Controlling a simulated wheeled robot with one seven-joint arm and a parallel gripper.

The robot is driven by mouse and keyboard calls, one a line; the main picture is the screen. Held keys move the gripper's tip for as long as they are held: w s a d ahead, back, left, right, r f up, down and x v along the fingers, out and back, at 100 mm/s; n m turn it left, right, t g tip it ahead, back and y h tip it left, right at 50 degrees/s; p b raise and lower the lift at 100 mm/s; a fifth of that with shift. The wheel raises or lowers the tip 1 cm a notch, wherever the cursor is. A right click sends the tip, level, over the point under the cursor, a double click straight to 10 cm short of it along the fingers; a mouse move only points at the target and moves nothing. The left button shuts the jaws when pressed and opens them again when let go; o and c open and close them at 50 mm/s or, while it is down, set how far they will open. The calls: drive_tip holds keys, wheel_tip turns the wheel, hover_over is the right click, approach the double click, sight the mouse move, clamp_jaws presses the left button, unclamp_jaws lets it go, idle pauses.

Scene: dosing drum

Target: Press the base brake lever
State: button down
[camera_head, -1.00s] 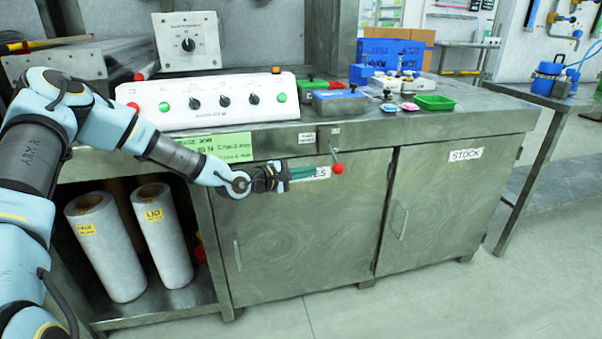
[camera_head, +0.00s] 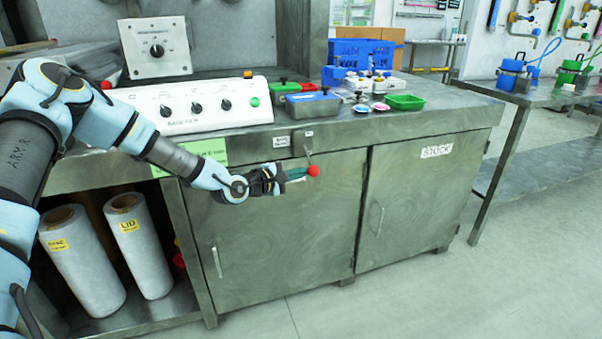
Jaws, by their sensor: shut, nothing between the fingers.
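The brake lever is a thin metal rod with a red ball knob (camera_head: 313,171) at its lower end. It hangs from the front edge of the bench, beside a small label plate (camera_head: 282,141) too small to read surely. My gripper (camera_head: 298,174), with green fingers, is shut and empty. It points right, at about the knob's height, with its tips just left of the knob. I cannot tell whether the tips touch it.
A control panel (camera_head: 190,108) with knobs and buttons stands on the bench (camera_head: 440,121). Blue, green and red trays lie to its right. Cabinet doors (camera_head: 422,195) sit below. White film rolls (camera_head: 137,243) stand on the open lower shelf. The floor (camera_head: 420,300) in front is clear.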

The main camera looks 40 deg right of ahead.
sight(305, 151)
drive_tip(key=shift+s+a+r+n+p, duration=0.1)
drive_tip(key=shift+r+n+p, duration=0.2)
drive_tip(key=shift+p, duration=0.1)
drive_tip(key=shift+s+r+n+g+y+p, duration=0.2)
drive_tip(key=shift+n+g+y+p, duration=0.1)
drive_tip(key=shift+p, duration=0.15)
drive_tip(key=shift+s+a+r+n+g+y+p, duration=0.15)
drive_tip(key=shift+r+n+g+y+p, duration=0.5)
drive_tip(key=shift+r+n+p, duration=0.8)
drive_tip(key=shift+s+r+n+g+y+p, duration=0.15)
drive_tip(key=shift+r+n+g+y+p, duration=0.25)
drive_tip(key=shift+r+n+g+p, duration=1)
drive_tip(key=shift+s+a+r+n+g+y+p, duration=0.15)
drive_tip(key=shift+r+n+y+p, duration=0.55)
drive_tip(key=shift+p, duration=1.4)
drive_tip(key=shift+d+r, duration=0.1)
drive_tip(key=shift+r, duration=0.15)
